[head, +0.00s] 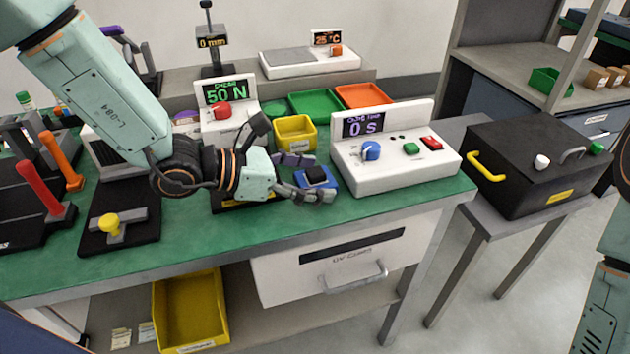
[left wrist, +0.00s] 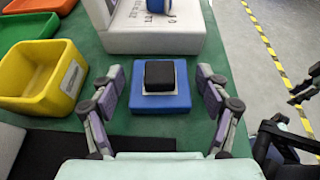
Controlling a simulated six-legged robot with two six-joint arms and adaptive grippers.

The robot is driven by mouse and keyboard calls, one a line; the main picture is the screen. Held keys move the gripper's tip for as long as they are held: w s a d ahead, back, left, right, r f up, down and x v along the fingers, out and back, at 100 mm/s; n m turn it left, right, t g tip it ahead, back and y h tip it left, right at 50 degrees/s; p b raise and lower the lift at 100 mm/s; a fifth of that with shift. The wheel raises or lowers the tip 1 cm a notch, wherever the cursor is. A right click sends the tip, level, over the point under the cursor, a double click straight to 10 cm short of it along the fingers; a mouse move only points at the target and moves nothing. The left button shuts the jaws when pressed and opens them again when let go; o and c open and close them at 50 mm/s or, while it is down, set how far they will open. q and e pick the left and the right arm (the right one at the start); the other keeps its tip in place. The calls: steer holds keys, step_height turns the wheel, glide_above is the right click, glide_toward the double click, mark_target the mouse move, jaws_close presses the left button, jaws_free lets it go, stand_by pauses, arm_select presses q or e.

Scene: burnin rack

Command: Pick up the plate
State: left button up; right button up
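A blue block (head: 318,186) sits on the green bench top, left of the white timer box. A black block (head: 316,175) rests on top of it. In the left wrist view, a thin pale plate (left wrist: 147,93) shows as a rim around the black block (left wrist: 159,75), lying on the blue block (left wrist: 160,103). My left gripper (head: 314,178) is open and empty. Its fingers stand on both sides of the blue block, apart from it in the left wrist view (left wrist: 158,76). My right arm shows at the right edge, but its gripper is not in the head view.
The white timer box (head: 395,160) reading "0 s" stands right of the block. A yellow bin (head: 296,133) stands behind the gripper. Green (head: 315,106) and orange (head: 363,96) trays lie farther back. A black box (head: 535,170) with a yellow handle stands on the side table.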

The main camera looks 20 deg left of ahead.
arm_select(q)
steer(key=c, duration=0.9)
steer(key=shift+w, duration=0.1)
